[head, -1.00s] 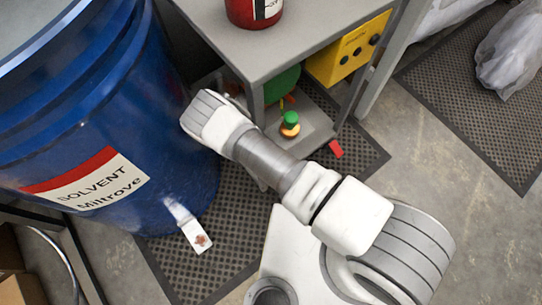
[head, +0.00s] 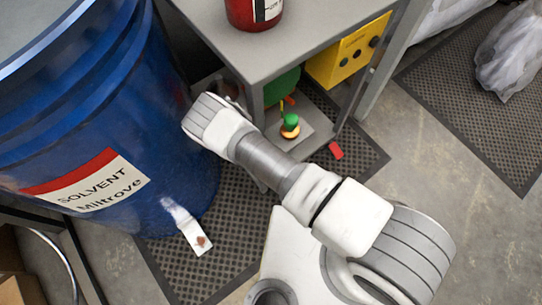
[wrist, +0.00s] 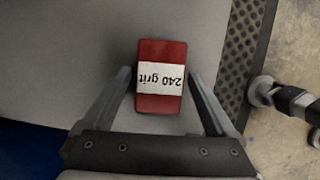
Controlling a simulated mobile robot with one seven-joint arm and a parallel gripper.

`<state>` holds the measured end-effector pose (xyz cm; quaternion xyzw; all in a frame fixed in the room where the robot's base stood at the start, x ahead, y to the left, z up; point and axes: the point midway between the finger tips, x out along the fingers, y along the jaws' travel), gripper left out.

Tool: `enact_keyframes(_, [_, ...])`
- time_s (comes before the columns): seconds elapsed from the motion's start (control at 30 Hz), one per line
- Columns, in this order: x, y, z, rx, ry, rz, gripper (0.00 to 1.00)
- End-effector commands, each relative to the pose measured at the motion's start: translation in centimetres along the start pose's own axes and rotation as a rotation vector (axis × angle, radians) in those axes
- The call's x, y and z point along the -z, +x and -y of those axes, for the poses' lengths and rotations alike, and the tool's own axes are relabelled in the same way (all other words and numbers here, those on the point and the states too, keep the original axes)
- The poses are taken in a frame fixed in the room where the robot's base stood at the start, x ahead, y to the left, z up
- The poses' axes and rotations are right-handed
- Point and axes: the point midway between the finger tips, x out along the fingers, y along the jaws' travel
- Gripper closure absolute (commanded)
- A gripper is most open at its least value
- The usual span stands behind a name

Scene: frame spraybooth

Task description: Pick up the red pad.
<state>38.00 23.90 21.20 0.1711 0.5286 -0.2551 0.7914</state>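The red pad (wrist: 160,105) shows in the wrist view as a red block with a white band reading "240 grit". It lies on a flat grey surface. My gripper (wrist: 160,76) is open, with one finger on each side of the pad and a gap visible on both sides. In the head view my arm reaches to the grey shelf unit (head: 285,45), and its end is at the unit's left side. My fingers and the pad on that surface are hidden there.
A blue solvent drum (head: 100,120) stands close left of my arm. A green-topped item (head: 290,124) sits on the lower shelf, near a yellow box (head: 348,50). A red can (head: 254,12) stands on top. A small red piece (head: 336,151) lies on the floor mat.

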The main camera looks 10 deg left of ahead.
Motion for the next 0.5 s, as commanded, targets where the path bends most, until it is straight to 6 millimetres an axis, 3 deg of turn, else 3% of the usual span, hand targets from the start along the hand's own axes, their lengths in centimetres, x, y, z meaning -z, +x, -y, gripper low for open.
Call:
enact_keyframes(0.03, [0.00,-0.01,-0.01,0.000,0.000,0.000,0.20])
enact_keyframes(0.37, [0.00,-0.01,-0.03,-0.001,0.000,0.000,0.79])
enact_keyframes(0.5, [-0.01,-0.02,-0.04,-0.001,0.000,0.000,0.80])
